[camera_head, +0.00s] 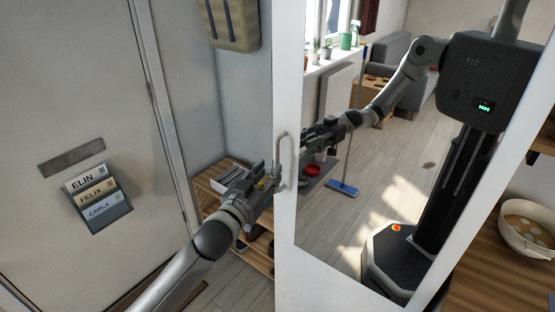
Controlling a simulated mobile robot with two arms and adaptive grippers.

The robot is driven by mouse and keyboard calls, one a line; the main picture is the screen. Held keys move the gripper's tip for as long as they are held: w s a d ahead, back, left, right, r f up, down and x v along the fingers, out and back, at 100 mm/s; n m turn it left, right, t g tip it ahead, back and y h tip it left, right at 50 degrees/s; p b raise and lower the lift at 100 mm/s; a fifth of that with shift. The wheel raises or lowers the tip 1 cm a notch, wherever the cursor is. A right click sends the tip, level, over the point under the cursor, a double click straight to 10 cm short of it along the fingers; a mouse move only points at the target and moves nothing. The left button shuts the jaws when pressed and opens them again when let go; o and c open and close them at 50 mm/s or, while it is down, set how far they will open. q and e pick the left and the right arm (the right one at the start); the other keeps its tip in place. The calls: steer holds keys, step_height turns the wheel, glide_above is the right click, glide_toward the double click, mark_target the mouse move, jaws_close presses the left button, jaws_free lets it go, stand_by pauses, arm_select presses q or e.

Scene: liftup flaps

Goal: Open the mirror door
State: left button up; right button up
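The mirror door (287,245) stands in the middle of the view, a tall mirror in a white frame. A pale vertical pull handle (282,160) sits on its left frame strip. My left gripper (276,180) is at the lower part of the handle, its fingertips by the bar. Whether the fingers are closed around the bar is too small to tell. The mirror glass (400,170) reflects my own body and arm. Whether the door stands slightly ajar I cannot tell. My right gripper does not show directly.
A low wooden shelf (212,190) with papers stands behind my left arm. A grey-white door (70,110) with name cards (97,197) is at the left. A bag (231,24) hangs at the top. A bowl (528,226) sits on a wooden surface at the right.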

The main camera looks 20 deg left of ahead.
mark_target(277, 163)
arm_select(q)
steer(key=shift+w+d+p, duration=0.15)
steer(key=shift+w, duration=0.9)
steer(key=shift+w+d+p, duration=0.15)
steer(key=shift+w+d, duration=0.05)
steer(key=shift+w, duration=0.8)
steer(key=shift+w+d+p, duration=0.15)
steer(key=shift+w, duration=0.9)
jaws_close()
